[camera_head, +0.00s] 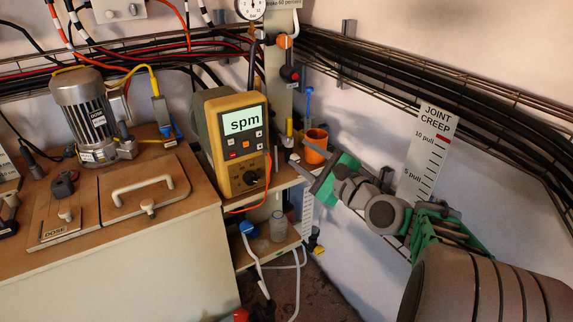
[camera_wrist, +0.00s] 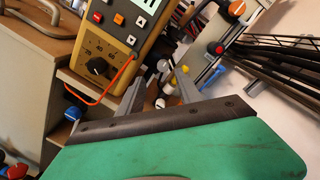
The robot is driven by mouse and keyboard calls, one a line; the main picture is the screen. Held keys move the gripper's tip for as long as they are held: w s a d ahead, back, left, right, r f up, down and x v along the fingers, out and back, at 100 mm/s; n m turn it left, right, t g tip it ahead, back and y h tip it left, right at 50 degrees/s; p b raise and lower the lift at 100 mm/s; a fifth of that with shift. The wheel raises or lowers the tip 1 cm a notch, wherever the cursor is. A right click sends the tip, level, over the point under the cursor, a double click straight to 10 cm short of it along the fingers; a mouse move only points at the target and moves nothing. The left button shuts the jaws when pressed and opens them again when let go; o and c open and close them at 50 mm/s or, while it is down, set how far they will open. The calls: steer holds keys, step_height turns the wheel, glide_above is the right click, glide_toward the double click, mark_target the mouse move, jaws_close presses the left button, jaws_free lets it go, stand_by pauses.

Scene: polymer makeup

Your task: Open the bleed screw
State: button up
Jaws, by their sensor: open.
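The yellow metering pump (camera_head: 231,137), with an "spm" display, stands on a wooden shelf; its front also shows in the wrist view (camera_wrist: 105,40). My gripper (camera_head: 306,168) is at the pump's right, above the shelf edge. In the wrist view my gripper (camera_wrist: 159,78) has its two grey fingers apart, with nothing held between them. Small white knobs (camera_wrist: 163,66) show beyond and between the fingers. A yellow-topped fitting (camera_head: 289,127) stands right of the pump; I cannot tell for sure which small part is the bleed screw.
An orange cup (camera_head: 316,145) stands close behind my gripper. An orange cable (camera_wrist: 118,82) loops from the pump front. A blue-capped hose (camera_head: 247,227) and clear jars (camera_head: 278,226) are below. A JOINT CREEP scale (camera_head: 428,150) hangs on the right wall. A lidded cabinet (camera_head: 110,250) fills the left.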

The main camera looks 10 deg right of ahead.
mark_target(288, 142)
steer(key=x, duration=0.7)
steer(key=shift+w+a+r, duration=0.1)
steer(key=shift+w+r, duration=0.25)
steer(key=shift+c, duration=0.5)
jaws_close()
